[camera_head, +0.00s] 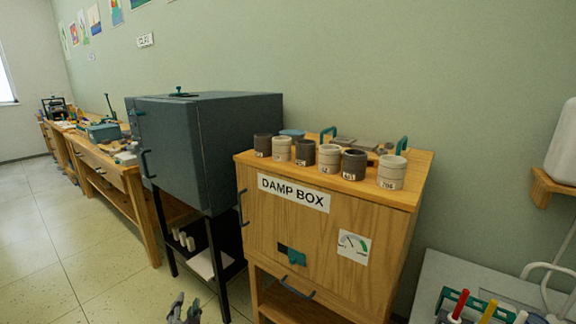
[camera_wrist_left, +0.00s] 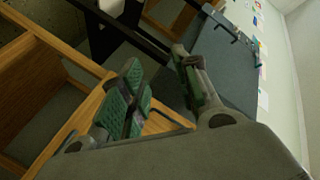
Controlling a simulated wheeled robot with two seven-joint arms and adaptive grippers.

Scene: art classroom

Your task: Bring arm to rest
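My left gripper (camera_head: 184,307) shows at the bottom edge of the head view, low over the floor in front of the damp box (camera_head: 388,268). Only its fingertips show there, with a small gap between them. In the left wrist view the left gripper (camera_wrist_left: 160,82) has its green-padded fingers apart with nothing between them. Wooden and dark furniture shows behind the fingers, and I see no contact with it. The rest of my left arm is outside the head view. My right gripper is in neither view.
Several labelled pots (camera_head: 329,158) stand on the damp box. A dark grey cabinet (camera_head: 239,142) on a black stand is to its left, with a wooden workbench (camera_head: 131,181) beyond. A grey table (camera_head: 436,275) with tools is at right. Floor (camera_head: 60,250) is clear at left.

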